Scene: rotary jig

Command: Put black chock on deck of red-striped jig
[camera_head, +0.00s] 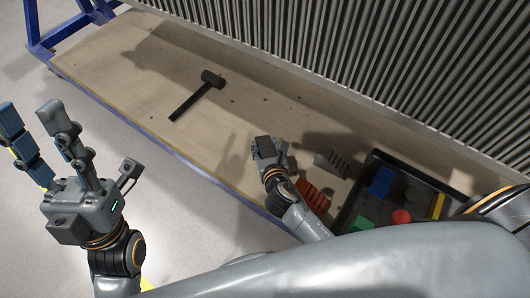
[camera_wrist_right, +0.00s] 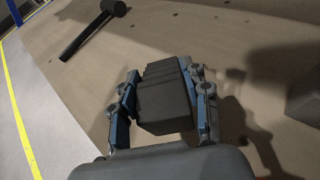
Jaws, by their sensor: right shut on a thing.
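The black chock (camera_wrist_right: 163,98) is a dark block with a ridged, stepped top. My right gripper (camera_wrist_right: 160,72) is shut on it, with one blue-padded finger along each side. In the head view the chock (camera_head: 265,147) shows small in the right gripper (camera_head: 268,152), over the front part of the wooden bench; its exact height above the wood is unclear. My left gripper (camera_head: 31,115) is at the far left, over the floor, with its fingers apart and empty. I cannot make out a red-striped jig in either view.
A black mallet (camera_head: 197,95) lies on the bench (camera_head: 130,62). A grey stepped block (camera_head: 331,161) and an orange-red stepped block (camera_head: 313,196) lie right of the right gripper. A black tray (camera_head: 348,207) holds several coloured pieces. A ribbed wall (camera_head: 330,45) backs the bench.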

